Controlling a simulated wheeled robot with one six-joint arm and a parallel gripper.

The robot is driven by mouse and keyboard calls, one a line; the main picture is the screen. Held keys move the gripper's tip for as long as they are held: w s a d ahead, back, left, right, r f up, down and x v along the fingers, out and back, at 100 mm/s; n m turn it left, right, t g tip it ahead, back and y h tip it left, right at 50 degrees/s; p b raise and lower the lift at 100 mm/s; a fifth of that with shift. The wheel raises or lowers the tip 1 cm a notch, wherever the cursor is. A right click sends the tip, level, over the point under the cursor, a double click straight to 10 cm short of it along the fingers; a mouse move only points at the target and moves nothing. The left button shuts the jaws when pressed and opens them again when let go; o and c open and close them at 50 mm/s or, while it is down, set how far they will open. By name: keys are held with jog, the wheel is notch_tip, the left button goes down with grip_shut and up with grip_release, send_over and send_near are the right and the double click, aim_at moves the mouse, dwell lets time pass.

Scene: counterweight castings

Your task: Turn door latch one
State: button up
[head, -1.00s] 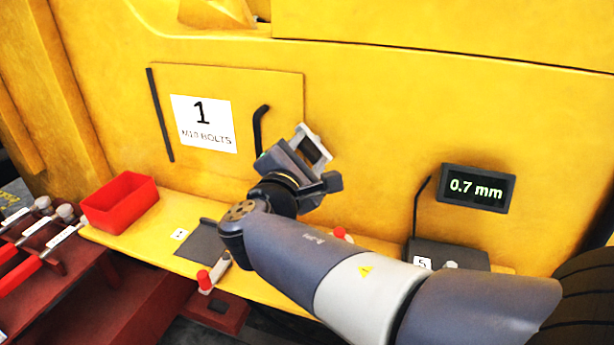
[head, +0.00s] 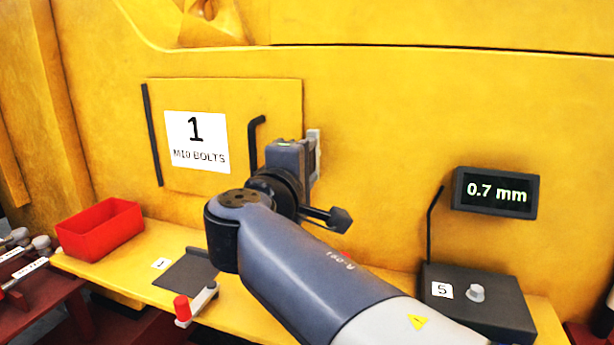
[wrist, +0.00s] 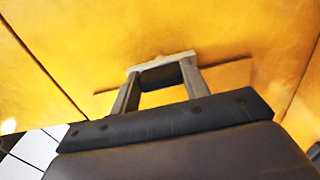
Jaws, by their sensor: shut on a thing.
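Door one (head: 215,100) is a yellow panel marked "1 M10 BOLTS", lying flush in the yellow casting. A black hooked handle (head: 253,145) stands on its right part. My gripper (head: 312,155) is at the door's right edge, upright, with its light grey finger ends against the panel. In the wrist view my gripper's two fingers (wrist: 160,72) reach the yellow surface and are shut on the latch.
A yellow shelf (head: 135,280) runs below the door. It bears a red bin (head: 100,232), a dark plate (head: 188,271), a red-tipped clamp (head: 190,308) and a black box marked 5 (head: 470,305). A display (head: 495,191) reads 0.7 mm.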

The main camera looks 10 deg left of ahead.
jog(key=shift+m, duration=0.3)
jog(key=o, duration=1)
jog(key=s, duration=0.7)
jog(key=s+a, duration=0.1)
jog(key=s, duration=0.2)
jog(key=shift+s+p, duration=0.3)
jog(key=shift+s, duration=0.1)
jog(key=w, duration=0.7)
jog(key=w+d, duration=0.1)
jog(key=w, duration=0.2)
jog(key=shift+w, duration=0.4)
